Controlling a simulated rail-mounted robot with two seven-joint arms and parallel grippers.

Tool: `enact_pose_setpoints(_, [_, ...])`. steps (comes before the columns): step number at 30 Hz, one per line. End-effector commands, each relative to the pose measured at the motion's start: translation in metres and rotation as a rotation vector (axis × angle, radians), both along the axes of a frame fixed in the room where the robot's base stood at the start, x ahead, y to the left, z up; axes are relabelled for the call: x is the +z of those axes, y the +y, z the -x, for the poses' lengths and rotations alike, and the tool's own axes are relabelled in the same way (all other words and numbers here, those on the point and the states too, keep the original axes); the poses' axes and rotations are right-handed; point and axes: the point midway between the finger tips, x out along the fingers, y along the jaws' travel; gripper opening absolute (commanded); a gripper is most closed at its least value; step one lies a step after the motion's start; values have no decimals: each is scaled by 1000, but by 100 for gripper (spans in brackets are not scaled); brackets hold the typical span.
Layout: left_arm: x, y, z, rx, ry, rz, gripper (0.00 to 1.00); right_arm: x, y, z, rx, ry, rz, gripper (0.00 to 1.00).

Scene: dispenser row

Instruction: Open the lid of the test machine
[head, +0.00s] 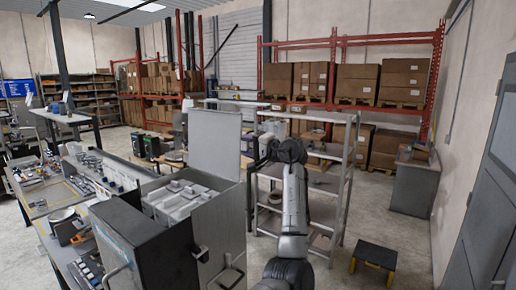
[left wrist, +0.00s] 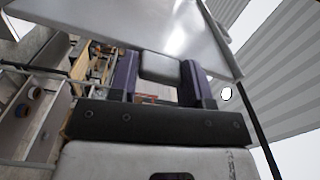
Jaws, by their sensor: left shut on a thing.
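The test machine (head: 160,250) is a dark and grey box at the front left of centre in the head view. Its grey lid (head: 215,142) stands upright at the back, and the pale inner parts (head: 182,198) are exposed. My left gripper (head: 268,154) is beside the lid, at its right. In the left wrist view, the two purple fingers of my left gripper (left wrist: 160,80) are shut on a small grey block, the lid handle (left wrist: 160,67). The lid panel (left wrist: 130,22) spans the top of that view. My right gripper is in neither view.
A grey wire-frame shelf (head: 342,190) stands just behind and right of my left arm. A cluttered workbench (head: 45,200) lies to the left. A black and yellow step stool (head: 376,256) is on the floor at right. Red racks with boxes (head: 380,85) line the back.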

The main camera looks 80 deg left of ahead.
Motion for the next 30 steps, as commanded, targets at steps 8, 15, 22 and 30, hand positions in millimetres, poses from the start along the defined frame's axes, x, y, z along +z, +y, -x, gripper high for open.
enact_pose_setpoints(8, [-3,4,5,6,-4,-1,2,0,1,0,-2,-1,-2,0])
enact_pose_setpoints(15, [-3,5,5,7,-5,0,2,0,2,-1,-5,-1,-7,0])
enact_pose_setpoints(22, [-3,4,5,7,-4,1,56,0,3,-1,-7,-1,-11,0])
enact_pose_setpoints(30, [-2,4,6,9,-3,0,68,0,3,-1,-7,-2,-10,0])
